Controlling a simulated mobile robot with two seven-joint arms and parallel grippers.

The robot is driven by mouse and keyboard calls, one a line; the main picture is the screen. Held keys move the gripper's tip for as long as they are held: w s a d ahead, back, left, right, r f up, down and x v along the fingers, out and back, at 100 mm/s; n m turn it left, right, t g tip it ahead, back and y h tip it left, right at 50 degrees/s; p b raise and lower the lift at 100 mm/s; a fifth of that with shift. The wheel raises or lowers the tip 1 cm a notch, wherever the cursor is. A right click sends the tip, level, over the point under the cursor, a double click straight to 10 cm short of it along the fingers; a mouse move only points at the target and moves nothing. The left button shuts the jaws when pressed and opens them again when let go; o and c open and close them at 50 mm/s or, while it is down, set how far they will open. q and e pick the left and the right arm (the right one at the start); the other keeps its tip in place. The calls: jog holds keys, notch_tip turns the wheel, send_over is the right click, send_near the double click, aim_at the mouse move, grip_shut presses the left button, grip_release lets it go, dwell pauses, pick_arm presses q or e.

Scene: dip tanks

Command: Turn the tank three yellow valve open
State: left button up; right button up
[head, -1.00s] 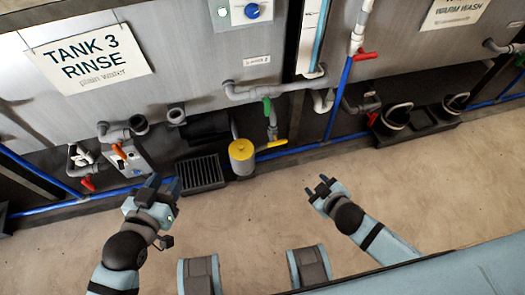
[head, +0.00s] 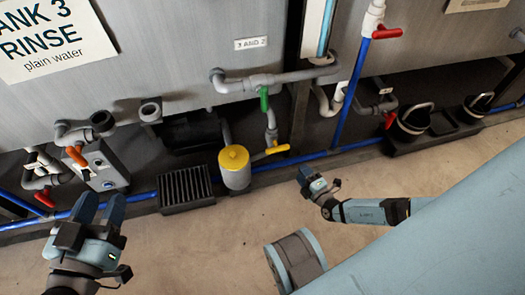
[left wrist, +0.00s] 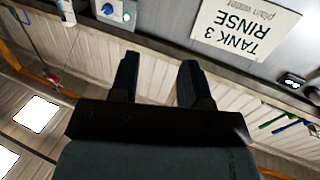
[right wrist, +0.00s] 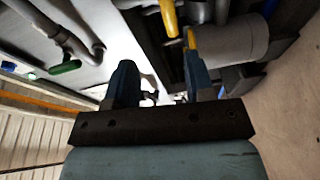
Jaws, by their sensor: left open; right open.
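A yellow valve lever (head: 277,150) sits on a grey pipe beside a grey canister with a yellow cap (head: 234,158), below the "3 AND 2" label. In the right wrist view a yellow lever (right wrist: 168,18) shows at the top, ahead of my right gripper (right wrist: 158,78). My right gripper (head: 312,179) is open and empty, right of and in front of the lever, apart from it. My left gripper (head: 102,207) is open and empty at the lower left, in front of a grey box. In the left wrist view it (left wrist: 157,72) points toward the tank wall.
A green valve handle (head: 264,98) is above the yellow lever. An orange handle (head: 77,157) and a red handle (head: 44,198) are at the left. A black grate (head: 185,187) lies left of the canister. Buckets (head: 412,120) stand at the right. A blue pipe (head: 320,156) runs along the floor edge.

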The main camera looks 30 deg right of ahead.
aim_at(280, 151)
jog(key=w+b, duration=0.1)
jog(key=w, duration=0.3)
jog(key=w+a+f+n+y+b, duration=0.1)
jog(key=w, duration=0.4)
jog(key=w+f+n+y+b, duration=0.1)
jog(key=w, duration=0.3)
jog(key=shift+w+a+b, duration=0.3)
jog(key=shift+w+b, duration=0.1)
pick_arm(q)
jog(key=shift+w+a+m+t+h, duration=0.2)
jog(key=shift+w+a+m+t, duration=0.15)
jog(key=shift+m, duration=0.25)
jog(key=shift+w+a+m+t+h, duration=0.25)
jog(key=shift+w+m+t, duration=0.15)
jog(key=shift+m, duration=0.2)
pick_arm(e)
jog(key=shift+w+a, duration=0.1)
jog(key=shift+w, duration=0.6)
jog(key=shift+c, duration=0.5)
grip_shut()
